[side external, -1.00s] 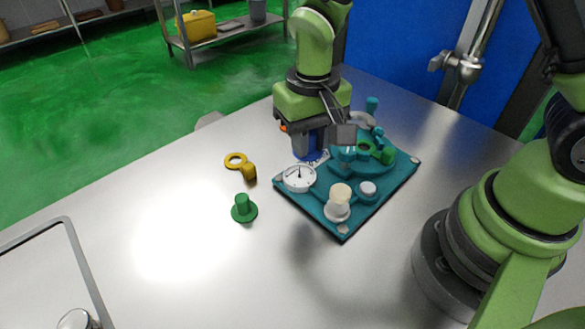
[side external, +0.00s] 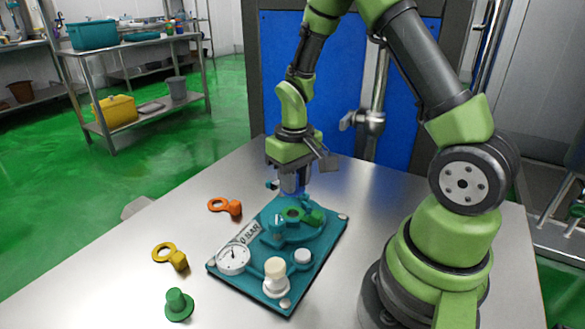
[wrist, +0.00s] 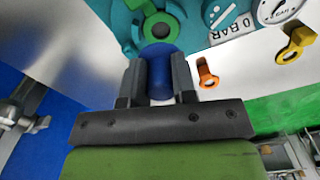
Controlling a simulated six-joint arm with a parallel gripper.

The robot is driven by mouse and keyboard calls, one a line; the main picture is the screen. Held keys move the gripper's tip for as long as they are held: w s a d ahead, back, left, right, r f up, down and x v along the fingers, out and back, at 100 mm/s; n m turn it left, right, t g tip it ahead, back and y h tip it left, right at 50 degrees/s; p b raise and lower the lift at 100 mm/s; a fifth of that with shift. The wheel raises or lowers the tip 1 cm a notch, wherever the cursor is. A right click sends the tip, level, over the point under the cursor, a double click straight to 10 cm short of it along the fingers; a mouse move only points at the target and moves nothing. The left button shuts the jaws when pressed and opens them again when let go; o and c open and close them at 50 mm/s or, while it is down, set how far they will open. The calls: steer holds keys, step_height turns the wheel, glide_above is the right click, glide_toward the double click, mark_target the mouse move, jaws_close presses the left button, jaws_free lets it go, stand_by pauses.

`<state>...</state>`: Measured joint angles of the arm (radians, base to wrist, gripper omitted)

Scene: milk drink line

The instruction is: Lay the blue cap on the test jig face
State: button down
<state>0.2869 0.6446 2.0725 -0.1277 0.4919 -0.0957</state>
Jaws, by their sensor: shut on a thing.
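My gripper (side external: 294,184) points down above the back part of the teal test jig (side external: 322,240) and is shut on the blue cap. In the wrist view, the blue cap (wrist: 158,72) sits upright between the two fingers of my gripper (wrist: 158,84). A green ring with a dark hole (wrist: 160,28), part of the jig's round fixture, lies just beyond the cap and is partly overlapped by it. The fingers hide part of the cap in the side view. I cannot tell whether the cap touches the jig.
A white gauge (side external: 233,259) and a cream knob (side external: 275,271) stand on the jig. An orange ringed piece (side external: 233,208), a yellow one (side external: 178,260) and a green cap (side external: 178,303) lie left of it. The metal table between them is bare.

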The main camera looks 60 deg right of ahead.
mark_target(294, 214)
steer(key=shift+f, duration=2.85)
